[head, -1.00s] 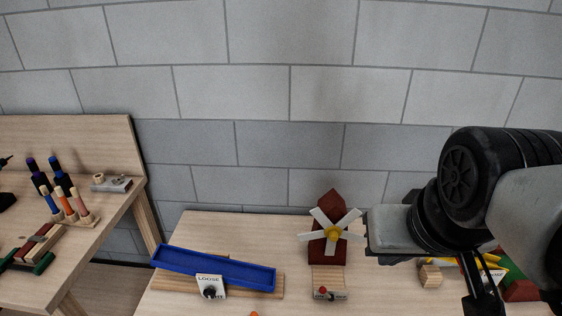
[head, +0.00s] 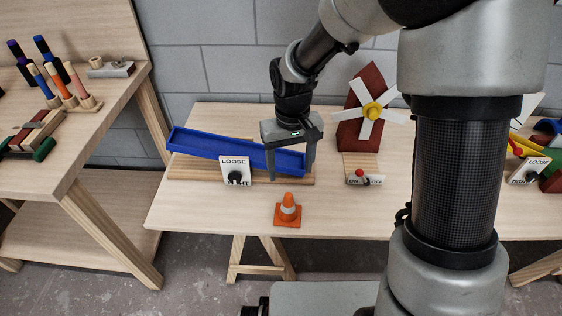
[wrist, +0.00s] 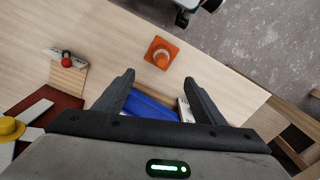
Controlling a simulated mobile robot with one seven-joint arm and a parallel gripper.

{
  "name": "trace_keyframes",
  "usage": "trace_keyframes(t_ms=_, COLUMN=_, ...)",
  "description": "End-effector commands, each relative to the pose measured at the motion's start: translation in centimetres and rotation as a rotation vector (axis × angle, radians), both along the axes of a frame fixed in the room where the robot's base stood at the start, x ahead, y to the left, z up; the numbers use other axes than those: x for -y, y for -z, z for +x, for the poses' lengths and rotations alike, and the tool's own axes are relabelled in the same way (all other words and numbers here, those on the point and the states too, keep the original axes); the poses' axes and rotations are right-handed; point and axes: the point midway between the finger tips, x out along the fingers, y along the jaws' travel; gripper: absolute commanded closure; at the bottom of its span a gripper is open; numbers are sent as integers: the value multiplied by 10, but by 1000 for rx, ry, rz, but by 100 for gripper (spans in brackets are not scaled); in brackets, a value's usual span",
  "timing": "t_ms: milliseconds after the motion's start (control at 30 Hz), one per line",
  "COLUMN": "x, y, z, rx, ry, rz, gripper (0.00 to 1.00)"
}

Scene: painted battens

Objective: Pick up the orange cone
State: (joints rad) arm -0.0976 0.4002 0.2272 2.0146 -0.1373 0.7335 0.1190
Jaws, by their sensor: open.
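The orange cone (head: 288,210) has a white band and a square base. It stands upright near the front edge of the wooden table in the head view. In the wrist view the cone (wrist: 161,55) lies ahead of the fingertips, near the table edge. My gripper (head: 291,176) is open and empty, with its fingers pointing down, above and behind the cone. It does not touch the cone. In the wrist view both fingers of my gripper (wrist: 158,82) show spread apart, with part of the blue tray between them.
A long blue tray (head: 220,149) lies behind my gripper, with a LOOSE sign (head: 235,170) in front. A windmill (head: 373,111) and a switch block (head: 365,177) stand to the right. Another bench (head: 100,125) with tools is at left. The tabletop around the cone is clear.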

Motion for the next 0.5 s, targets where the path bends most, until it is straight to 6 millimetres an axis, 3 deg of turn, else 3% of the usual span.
trace_keyframes(t_ms=167, x=-3, y=27, z=0, rx=-12, ry=-4, rz=2, gripper=36)
trace_keyframes(t_ms=500, x=-3, y=100, z=-1, rx=-13, ry=-4, rz=0, gripper=36)
